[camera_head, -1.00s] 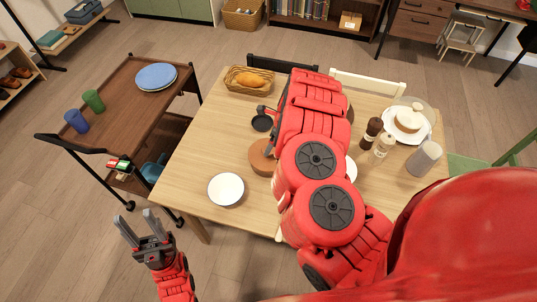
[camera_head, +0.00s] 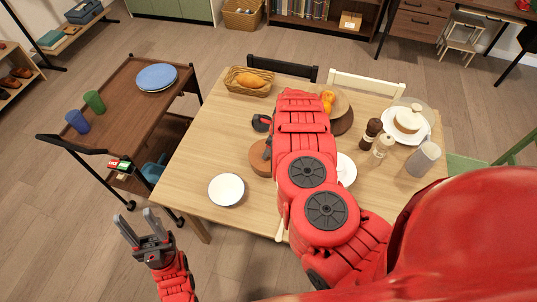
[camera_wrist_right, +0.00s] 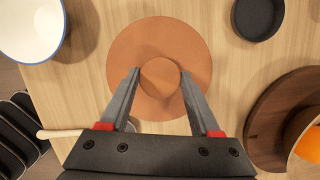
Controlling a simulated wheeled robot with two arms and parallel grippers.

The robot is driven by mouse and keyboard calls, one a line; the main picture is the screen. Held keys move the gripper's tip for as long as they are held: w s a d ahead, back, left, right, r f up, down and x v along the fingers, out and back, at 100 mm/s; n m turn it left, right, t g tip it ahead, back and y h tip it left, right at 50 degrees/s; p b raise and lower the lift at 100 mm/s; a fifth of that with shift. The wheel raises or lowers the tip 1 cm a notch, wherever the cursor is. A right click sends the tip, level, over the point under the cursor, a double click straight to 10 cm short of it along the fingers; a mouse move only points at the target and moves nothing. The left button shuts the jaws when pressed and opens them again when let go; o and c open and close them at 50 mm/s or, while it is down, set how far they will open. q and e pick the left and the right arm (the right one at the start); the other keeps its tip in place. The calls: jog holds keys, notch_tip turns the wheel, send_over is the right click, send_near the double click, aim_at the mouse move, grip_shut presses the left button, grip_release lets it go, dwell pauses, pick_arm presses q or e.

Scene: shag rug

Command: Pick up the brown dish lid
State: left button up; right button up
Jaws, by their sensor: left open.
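The brown dish lid (camera_wrist_right: 160,38) is a round, flat disc with a raised round knob (camera_wrist_right: 160,75) in its middle. In the head view the lid (camera_head: 257,158) lies on the table, partly covered by my right arm. My right gripper (camera_wrist_right: 159,72) is open above the lid, with one finger on each side of the knob. I cannot tell whether the fingers touch it. In the head view, part of this gripper (camera_head: 267,148) shows at the lid's right edge. My left gripper (camera_head: 137,224) is open and empty, left of the table and away from the lid.
A white bowl (camera_head: 226,189) stands in front of the lid, and a small dark pan (camera_head: 262,122) behind it. A dark round board (camera_head: 343,122) lies to the right beside orange food (camera_head: 327,99). A bread basket (camera_head: 248,81) and shakers (camera_head: 371,133) also stand on the table (camera_head: 190,160).

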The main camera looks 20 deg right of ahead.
grip_shut()
jog(key=shift+r, duration=0.1)
